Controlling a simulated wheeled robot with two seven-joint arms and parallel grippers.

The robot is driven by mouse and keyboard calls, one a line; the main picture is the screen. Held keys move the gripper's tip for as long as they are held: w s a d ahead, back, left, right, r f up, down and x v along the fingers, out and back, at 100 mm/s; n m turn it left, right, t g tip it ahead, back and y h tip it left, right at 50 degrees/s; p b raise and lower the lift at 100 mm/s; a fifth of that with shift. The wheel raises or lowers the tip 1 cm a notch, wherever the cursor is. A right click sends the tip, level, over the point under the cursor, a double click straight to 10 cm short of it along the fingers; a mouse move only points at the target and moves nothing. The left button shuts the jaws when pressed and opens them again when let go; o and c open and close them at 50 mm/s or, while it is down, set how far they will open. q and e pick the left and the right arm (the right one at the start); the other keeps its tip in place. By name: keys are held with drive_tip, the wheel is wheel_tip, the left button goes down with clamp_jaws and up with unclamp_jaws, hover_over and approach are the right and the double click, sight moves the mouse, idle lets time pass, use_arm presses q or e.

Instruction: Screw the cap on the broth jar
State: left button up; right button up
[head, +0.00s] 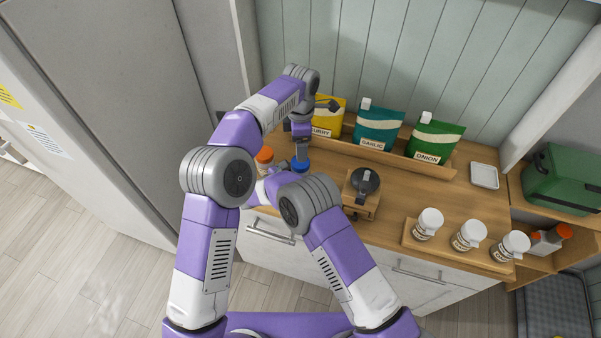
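A blue cap (300,165) shows at the left part of the wooden counter, directly under my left gripper (301,153). My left gripper points down and its fingertips meet the cap; it looks shut on it. The jar body under the cap is hidden by my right arm, so I cannot tell whether the cap sits on the broth jar. My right gripper (272,184) reaches in low from the right, just left of and below the cap. Its fingers are mostly covered by its own wrist, and I cannot see what is between them.
An orange-capped jar (264,156) stands close left of the cap. Curry (328,112), garlic (378,127) and onion (434,139) pouches line the back shelf. Three white-lidded jars (468,237) stand farther right. The counter between is clear.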

clamp_jaws()
use_arm(q)
drive_tip(key=n, duration=0.3)
drive_tip(key=shift+s+f+n, duration=0.15)
drive_tip(key=shift+f+n, duration=0.05)
drive_tip(key=shift+n, duration=0.2)
drive_tip(key=n, duration=0.5)
drive_tip(key=shift+r, duration=0.2)
drive_tip(key=shift+f, duration=0.1)
drive_tip(key=shift+f, duration=3.95)
drive_tip(key=shift+c, duration=0.3)
